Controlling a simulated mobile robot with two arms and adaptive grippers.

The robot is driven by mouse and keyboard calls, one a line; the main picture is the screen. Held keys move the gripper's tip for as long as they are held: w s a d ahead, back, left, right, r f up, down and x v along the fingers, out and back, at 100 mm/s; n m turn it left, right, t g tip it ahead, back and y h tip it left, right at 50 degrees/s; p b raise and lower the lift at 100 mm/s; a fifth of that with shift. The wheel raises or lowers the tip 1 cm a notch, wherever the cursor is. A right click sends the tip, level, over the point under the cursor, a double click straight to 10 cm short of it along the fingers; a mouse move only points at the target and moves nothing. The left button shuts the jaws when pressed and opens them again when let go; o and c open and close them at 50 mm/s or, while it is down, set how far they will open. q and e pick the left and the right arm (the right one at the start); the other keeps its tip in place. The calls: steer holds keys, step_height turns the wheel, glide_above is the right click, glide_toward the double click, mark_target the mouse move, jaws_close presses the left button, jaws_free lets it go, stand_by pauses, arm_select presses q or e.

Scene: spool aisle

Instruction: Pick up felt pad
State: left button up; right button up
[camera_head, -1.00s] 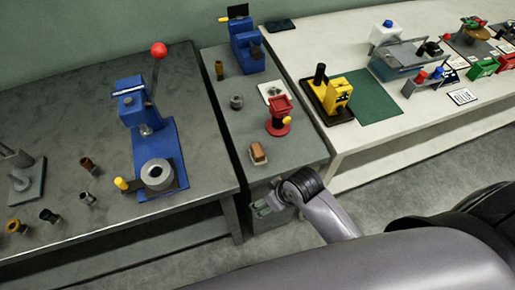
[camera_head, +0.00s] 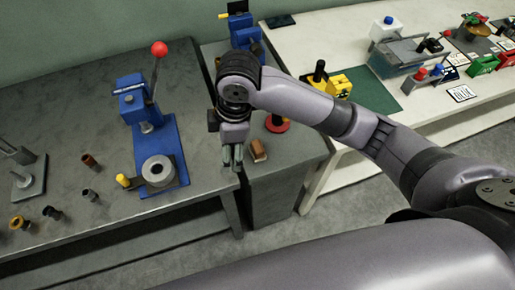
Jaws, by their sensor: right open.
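A small brown block (camera_head: 258,150) lies near the front edge of the narrow grey bench; it may be the felt pad, but I cannot tell for certain. My right gripper (camera_head: 232,163) points down just left of this block, near the gap between the two grey benches. Its fingers are open, with nothing seen between them. It appears apart from the block. My right arm and gripper hide much of the narrow bench behind. My left gripper is not in view.
A red stand (camera_head: 277,124) is partly hidden behind my right arm. A blue press (camera_head: 148,130) with a red-knobbed lever stands on the left bench (camera_head: 70,135), beside several small bushings. A yellow device (camera_head: 339,86) and a green mat (camera_head: 383,97) are on the white table.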

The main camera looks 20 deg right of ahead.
mark_target(257, 146)
steer(key=w+d+r+n+h, duration=0.2)
steer(key=w+d+r+h, duration=0.1)
steer(key=d+r, duration=0.3)
steer(key=shift+g, duration=0.3)
steer(key=f, duration=0.4)
steer(key=d+f+p, duration=0.1)
steer(key=f, duration=0.7)
steer(key=shift+w+d+p, duration=0.3)
steer(key=shift+d, duration=0.1)
steer(key=f, duration=0.2)
steer(key=f+p, duration=0.1)
steer(key=f, duration=0.1)
steer(key=shift+w+d+f, duration=0.1)
steer(key=shift+w+d, duration=0.1)
steer(key=shift+d, duration=0.1)
steer(key=shift+f, duration=0.5)
steer(key=shift+c, duration=0.5)
steer(key=c, duration=1.1)
steer(key=shift+r, duration=0.15)
step_height(257, 146, up, 20)
steer(key=shift+f+b, duration=0.1)
steer(key=shift+b, duration=0.7)
